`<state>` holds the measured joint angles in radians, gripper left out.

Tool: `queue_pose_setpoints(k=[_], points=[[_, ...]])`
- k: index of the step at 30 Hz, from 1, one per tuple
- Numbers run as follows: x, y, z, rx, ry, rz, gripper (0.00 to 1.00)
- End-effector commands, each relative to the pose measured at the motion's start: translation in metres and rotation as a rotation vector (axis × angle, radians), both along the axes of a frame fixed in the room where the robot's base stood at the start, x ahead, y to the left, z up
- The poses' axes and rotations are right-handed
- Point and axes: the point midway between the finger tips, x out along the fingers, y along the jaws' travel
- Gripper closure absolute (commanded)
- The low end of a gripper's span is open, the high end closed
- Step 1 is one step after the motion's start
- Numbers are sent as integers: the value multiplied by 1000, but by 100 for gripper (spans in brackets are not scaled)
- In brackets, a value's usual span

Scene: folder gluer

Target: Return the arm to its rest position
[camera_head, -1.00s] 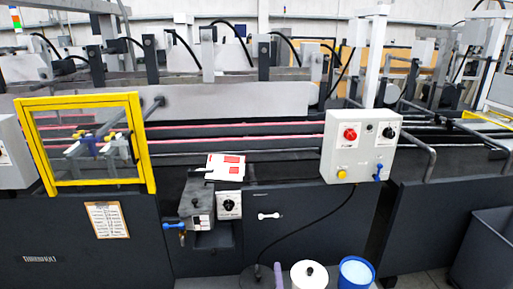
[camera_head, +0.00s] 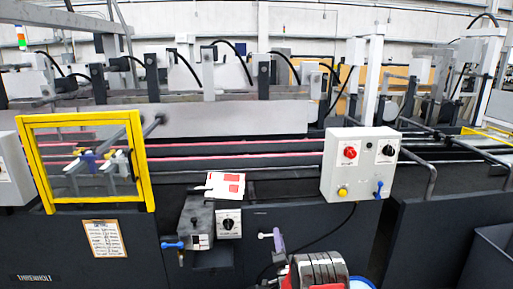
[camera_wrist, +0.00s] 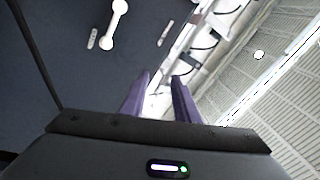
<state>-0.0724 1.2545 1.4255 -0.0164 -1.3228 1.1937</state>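My gripper (camera_wrist: 160,76) shows in the wrist view with two purple fingers apart and nothing visible between them. In the head view one purple finger of my gripper (camera_head: 275,240) stands out in front of the machine's dark lower panel, right of the knob box. The grey ribbed and red part below it looks like my arm. The wrist view is tilted, with a white handle (camera_wrist: 115,24) on the dark panel ahead of the fingers, to the left. The fingers look clear of the panel.
A control box (camera_head: 356,165) with red and yellow buttons juts out at right. A yellow-framed guard (camera_head: 147,178) stands at left. A knob box (camera_head: 228,223) and a grey box (camera_head: 196,226) with a blue lever are near centre. A blue tub (camera_head: 362,283) is at the bottom edge.

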Motion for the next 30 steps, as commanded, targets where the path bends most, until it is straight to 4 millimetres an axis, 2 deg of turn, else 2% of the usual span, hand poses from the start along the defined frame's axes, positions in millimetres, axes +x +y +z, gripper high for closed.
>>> queue_pose_setpoints(k=[1,8,14,23,30], points=[[4,-1,15,-19,14,-6,72],[11,-6,64,-115,101,-27,72],[9,-11,105,-199,179,-39,72],[-12,-19,161,-325,295,-42,72],[-41,-25,201,-425,385,-36,72]])
